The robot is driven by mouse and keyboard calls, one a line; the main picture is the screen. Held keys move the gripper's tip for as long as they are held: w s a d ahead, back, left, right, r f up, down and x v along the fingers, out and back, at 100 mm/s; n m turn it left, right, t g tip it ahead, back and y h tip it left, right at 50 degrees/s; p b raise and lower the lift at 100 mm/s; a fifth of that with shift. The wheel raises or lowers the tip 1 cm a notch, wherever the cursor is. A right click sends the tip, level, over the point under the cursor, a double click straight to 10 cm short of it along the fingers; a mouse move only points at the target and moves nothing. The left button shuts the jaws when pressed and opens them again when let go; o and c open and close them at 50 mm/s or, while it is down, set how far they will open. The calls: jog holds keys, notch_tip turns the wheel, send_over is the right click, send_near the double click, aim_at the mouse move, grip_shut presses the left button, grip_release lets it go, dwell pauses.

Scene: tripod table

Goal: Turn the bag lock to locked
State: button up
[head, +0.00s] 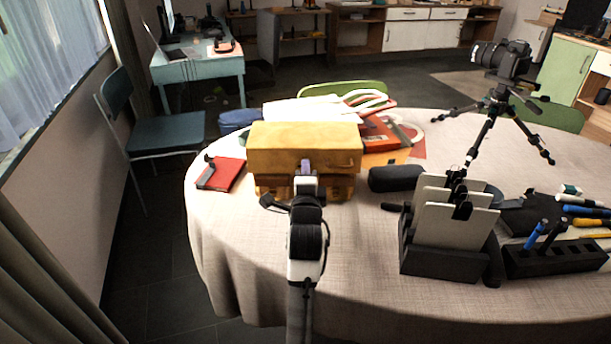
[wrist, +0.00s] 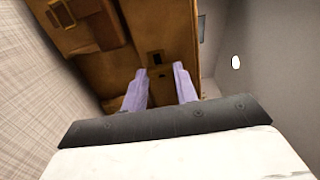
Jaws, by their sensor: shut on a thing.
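The bag (head: 303,141) is a yellow-brown leather case standing on the round table, near its left side. In the wrist view the bag (wrist: 95,45) fills the upper middle, with a dark lock (wrist: 156,58) on its front between my fingers. My gripper (head: 305,166) is at the bag's front face. In the wrist view my gripper's two purple fingers (wrist: 159,75) reach up on both sides of the lock area. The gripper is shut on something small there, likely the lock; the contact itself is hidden. Whether the lock is turned cannot be told.
A red notebook (head: 222,175) lies left of the bag. A camera on a tripod (head: 498,100) stands farther right. Bare cloth (head: 240,245) lies in front.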

dwell(0.3)
jog(key=o, duration=1)
jog(key=shift+s, duration=6.9)
